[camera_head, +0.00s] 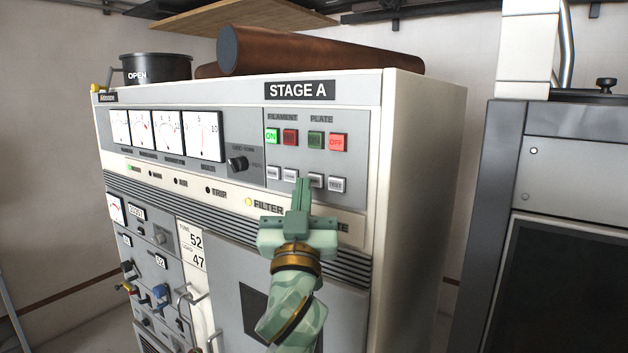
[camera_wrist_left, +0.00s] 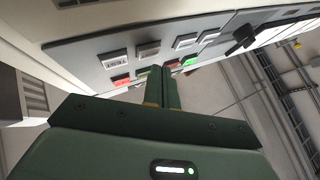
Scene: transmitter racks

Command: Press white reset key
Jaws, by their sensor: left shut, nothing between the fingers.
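A row of small white keys runs under the coloured buttons on the Stage A panel. In the head view they are the first (camera_head: 273,173), second (camera_head: 290,175), third (camera_head: 316,181) and last (camera_head: 336,185); their lettering is too small to tell surely which is reset. My left gripper (camera_head: 300,184) is shut and empty, its tips in front of the gap between the second and third keys, partly covering the third. In the left wrist view the shut fingers (camera_wrist_left: 159,72) point toward the panel, near the third key (camera_wrist_left: 148,50) and second key (camera_wrist_left: 185,42). Contact cannot be told.
Above the keys are a lit green ON button (camera_head: 272,136), a dark red one (camera_head: 290,138), a dark green one (camera_head: 315,140) and a red OFF button (camera_head: 337,142). A black knob (camera_head: 237,164) sits left of the keys. A dark cabinet (camera_head: 570,160) stands at right.

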